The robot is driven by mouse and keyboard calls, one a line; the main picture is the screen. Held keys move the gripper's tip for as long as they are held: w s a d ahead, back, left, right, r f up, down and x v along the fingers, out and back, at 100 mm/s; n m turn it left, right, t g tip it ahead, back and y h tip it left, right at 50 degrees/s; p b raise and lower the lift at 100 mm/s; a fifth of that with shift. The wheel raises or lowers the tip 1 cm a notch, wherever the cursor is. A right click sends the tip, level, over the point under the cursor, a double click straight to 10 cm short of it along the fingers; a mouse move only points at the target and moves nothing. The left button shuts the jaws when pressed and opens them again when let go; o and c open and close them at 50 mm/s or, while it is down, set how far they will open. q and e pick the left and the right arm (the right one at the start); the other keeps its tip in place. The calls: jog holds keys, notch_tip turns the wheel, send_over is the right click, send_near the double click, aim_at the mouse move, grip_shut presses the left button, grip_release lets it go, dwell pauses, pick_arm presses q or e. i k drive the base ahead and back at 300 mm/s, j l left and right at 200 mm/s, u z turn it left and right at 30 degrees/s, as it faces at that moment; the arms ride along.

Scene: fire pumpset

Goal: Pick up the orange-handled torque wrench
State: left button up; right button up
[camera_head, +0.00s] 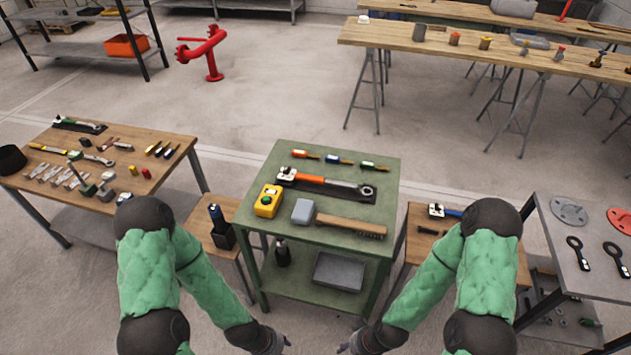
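The orange-handled torque wrench (310,179) lies across the top of the green cart (365,236) on a dark mat. Its silver jaw end points left, the orange part is near the middle, and a dark shaft ends in a ring at the right. My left gripper (279,345) and my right gripper (352,346) are both low at the bottom edge of the view, in front of the cart and apart from the wrench. Both are small, dark and partly cut off, so I cannot tell whether they are open.
On the cart, a yellow box (268,201), a grey block (303,211) and a wooden-handled brush (351,225) lie in front of the wrench. Several screwdrivers (338,159) lie behind it. A tool-covered table (150,140) stands left, a grey table (567,251) right.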

aim_at(290, 179)
jog(key=i+j, duration=0.25)
jog(key=j, duration=0.25)
jog(key=i+j+z, duration=0.15)
jog(key=j+z, duration=0.15)
jog(key=i+j+z, duration=0.1)
jog(key=j+z, duration=0.55)
jog(key=i+j, duration=0.05)
